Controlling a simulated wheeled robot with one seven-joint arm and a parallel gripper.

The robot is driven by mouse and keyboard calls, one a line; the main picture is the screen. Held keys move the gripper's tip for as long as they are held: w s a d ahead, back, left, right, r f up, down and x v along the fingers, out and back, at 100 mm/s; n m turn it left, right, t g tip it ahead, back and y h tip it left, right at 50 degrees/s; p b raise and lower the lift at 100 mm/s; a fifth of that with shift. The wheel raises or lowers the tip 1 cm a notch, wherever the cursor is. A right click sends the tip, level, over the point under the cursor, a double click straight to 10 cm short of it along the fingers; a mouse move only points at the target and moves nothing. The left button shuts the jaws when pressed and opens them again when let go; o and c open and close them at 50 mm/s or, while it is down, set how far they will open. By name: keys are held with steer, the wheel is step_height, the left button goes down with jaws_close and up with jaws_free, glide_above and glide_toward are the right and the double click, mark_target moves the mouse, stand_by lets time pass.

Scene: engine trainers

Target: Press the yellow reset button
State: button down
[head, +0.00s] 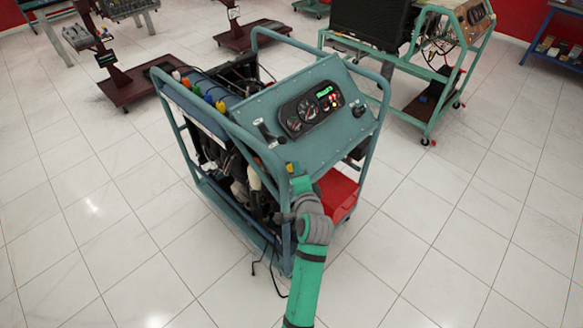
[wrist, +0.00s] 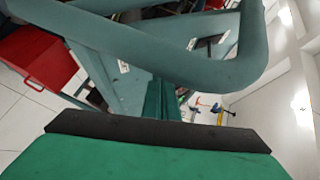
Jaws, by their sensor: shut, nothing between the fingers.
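The blue-green engine trainer (head: 320,90) stands in the middle of the head view, with gauges, a lit green display and a black knob on its sloped panel. I cannot make out a yellow reset button for certain. A small yellow spot (head: 290,168) shows at the panel's lower left corner, beside my gripper. My gripper (head: 298,184) is at the front of the trainer, just below that corner. In the wrist view my gripper (wrist: 162,100) has its green fingers together and empty, below a thick tube of the frame. Whether it touches the frame cannot be told.
The trainer's tubular frame (wrist: 165,55) crosses close ahead in the wrist view. A red box (head: 337,195) sits low on the trainer, right of my gripper. Coloured caps (head: 209,98) line its top left. Another trainer (head: 440,65) stands behind right. The tiled floor is clear around.

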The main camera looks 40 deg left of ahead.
steer(key=shift+a, duration=0.1)
steer(key=shift+w, duration=0.25)
steer(key=shift+s+a, duration=0.1)
steer(key=shift+s, duration=0.15)
steer(key=shift+w+d, duration=0.15)
steer(key=shift+d, duration=0.15)
steer(key=shift+a, duration=0.2)
stand_by(0.6)
steer(key=shift+d, duration=0.1)
steer(key=shift+a+f, duration=0.2)
steer(key=shift+a, duration=0.1)
steer(key=shift+f, duration=0.15)
